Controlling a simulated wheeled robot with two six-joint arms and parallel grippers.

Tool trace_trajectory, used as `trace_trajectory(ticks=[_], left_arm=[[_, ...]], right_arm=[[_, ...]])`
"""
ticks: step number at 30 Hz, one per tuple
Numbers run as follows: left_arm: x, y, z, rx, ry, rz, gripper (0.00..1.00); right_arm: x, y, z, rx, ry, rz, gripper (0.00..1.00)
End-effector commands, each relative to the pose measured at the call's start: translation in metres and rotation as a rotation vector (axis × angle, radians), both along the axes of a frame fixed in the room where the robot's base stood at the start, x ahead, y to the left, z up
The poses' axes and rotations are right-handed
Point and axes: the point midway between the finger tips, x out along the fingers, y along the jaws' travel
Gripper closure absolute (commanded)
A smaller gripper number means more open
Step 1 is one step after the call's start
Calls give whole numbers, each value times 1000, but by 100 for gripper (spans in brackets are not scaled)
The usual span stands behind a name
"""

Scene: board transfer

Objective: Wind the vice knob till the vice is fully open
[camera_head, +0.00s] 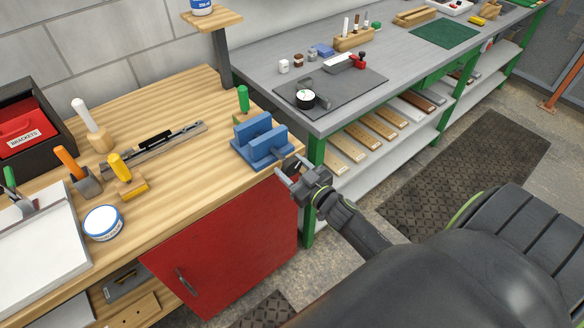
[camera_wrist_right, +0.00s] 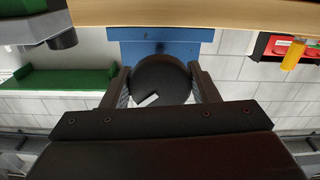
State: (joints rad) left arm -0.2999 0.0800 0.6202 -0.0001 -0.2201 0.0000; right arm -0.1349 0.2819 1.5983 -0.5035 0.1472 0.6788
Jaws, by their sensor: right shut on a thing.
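The blue vice (camera_head: 262,153) stands at the right front corner of the wooden bench. Its two upright jaws show with a gap between them; I cannot tell how wide the gap can get. My right gripper (camera_head: 288,170) is at the bench's front edge, at the near side of the vice. In the right wrist view the gripper (camera_wrist_right: 161,88) has one finger on each side of the round dark vice knob (camera_wrist_right: 160,75) and is shut on it. A pale mark shows on the knob's face. The blue vice body (camera_wrist_right: 125,34) shows behind it. My left gripper is not in view.
A green-handled tool (camera_head: 243,98) stands just behind the vice. A yellow-handled tool (camera_head: 119,167), a round tub (camera_head: 103,223) and a long metal rail (camera_head: 160,147) lie further left. A grey bench (camera_head: 262,66) with green legs stands to the right.

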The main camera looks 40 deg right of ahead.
Motion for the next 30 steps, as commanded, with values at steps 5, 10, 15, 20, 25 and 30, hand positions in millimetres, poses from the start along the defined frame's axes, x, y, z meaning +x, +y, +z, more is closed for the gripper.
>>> trace_trajectory(ticks=[5,10,15,20,25,30], left_arm=[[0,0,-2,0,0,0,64],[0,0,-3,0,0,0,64],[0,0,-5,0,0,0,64],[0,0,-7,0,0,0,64],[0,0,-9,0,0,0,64],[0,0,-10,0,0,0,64]], right_arm=[[0,-1,0,-132,-10,0,68],[0,-1,0,-291,-23,0,68],[0,-1,0,-450,-35,0,68],[0,-2,0,-586,-46,0,68],[0,-2,0,-705,-54,0,68],[0,-2,0,-789,-61,0,68]])
